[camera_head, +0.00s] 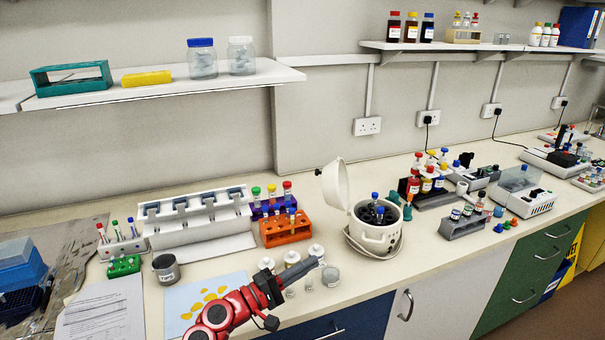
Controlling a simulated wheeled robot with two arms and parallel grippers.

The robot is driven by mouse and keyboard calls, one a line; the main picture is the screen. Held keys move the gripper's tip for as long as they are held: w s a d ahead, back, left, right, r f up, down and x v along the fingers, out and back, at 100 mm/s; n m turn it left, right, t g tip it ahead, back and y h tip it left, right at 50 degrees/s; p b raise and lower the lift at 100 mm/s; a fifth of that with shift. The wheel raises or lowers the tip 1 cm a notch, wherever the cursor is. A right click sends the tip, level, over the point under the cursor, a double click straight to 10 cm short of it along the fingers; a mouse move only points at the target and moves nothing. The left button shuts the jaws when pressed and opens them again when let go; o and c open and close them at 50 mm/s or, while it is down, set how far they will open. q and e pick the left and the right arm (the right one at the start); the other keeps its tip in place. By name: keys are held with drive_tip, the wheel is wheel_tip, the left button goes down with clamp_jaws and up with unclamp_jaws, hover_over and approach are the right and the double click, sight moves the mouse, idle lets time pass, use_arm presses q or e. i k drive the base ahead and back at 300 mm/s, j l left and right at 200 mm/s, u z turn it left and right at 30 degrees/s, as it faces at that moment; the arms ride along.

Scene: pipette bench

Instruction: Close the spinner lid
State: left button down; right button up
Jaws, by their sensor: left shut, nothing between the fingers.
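The spinner (377,234) is a round cream-white pot on the bench, right of centre. Its lid (336,184) stands raised, tilted up on the left side of the pot. The dark rotor shows inside, with a blue-capped tube (379,210) standing in it. My left gripper (312,264) is shut and empty, at the end of a red arm from the bottom edge. It is left of the spinner and lower in the picture, apart from it, over small white-capped bottles. My right gripper is not in view.
Small white-capped bottles (291,257) stand by my left gripper. An orange rack (286,230) is behind them, and a tips cup (166,268) is to the left. Tube racks (463,222) stand right of the spinner. A shelf (160,86) hangs above.

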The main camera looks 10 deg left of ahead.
sight(335, 179)
drive_tip(key=i+j, duration=0.8)
